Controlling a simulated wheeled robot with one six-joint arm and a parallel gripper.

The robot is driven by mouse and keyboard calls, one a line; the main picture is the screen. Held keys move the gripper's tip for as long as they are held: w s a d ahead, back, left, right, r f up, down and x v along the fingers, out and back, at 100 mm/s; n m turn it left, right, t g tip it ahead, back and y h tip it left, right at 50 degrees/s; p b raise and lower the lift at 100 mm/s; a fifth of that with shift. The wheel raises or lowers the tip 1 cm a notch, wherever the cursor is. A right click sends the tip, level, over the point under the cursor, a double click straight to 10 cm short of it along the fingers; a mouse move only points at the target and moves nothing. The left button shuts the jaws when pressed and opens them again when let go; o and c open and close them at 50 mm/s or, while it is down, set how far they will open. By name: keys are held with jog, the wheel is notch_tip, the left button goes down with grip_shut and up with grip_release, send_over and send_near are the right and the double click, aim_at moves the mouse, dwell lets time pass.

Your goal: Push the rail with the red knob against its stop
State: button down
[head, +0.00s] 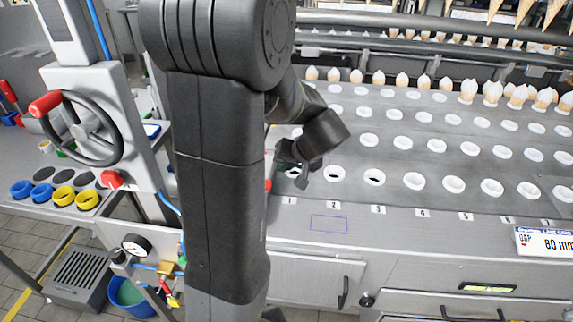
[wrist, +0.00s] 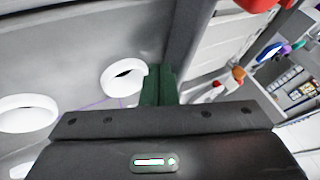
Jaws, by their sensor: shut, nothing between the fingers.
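My gripper (head: 302,176) is low over the left end of the perforated metal plate (head: 300,214), near the holes above labels 1 and 2. In the wrist view its dark green fingers (wrist: 158,85) are together, with nothing between them, beside a white-rimmed hole (wrist: 124,77). A small red piece (head: 268,185) shows at the plate's left edge, mostly hidden behind my arm; I cannot tell if it is the rail's knob.
Cones (head: 357,77) stand along the plate's back rows. A handwheel (head: 84,128) with a red grip is at the left, above blue and yellow rings (head: 63,196). Cabinet doors (head: 318,274) lie below the plate's front edge.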

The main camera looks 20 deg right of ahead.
jog(key=shift+w+a+b, duration=0.3)
jog(key=shift+w+a, duration=0.15)
jog(key=shift+a, duration=0.3)
jog(key=shift+w+a+b, duration=0.3)
jog(key=shift+w+a, duration=0.1)
jog(key=shift+a, duration=0.3)
jog(key=shift+r, duration=0.1)
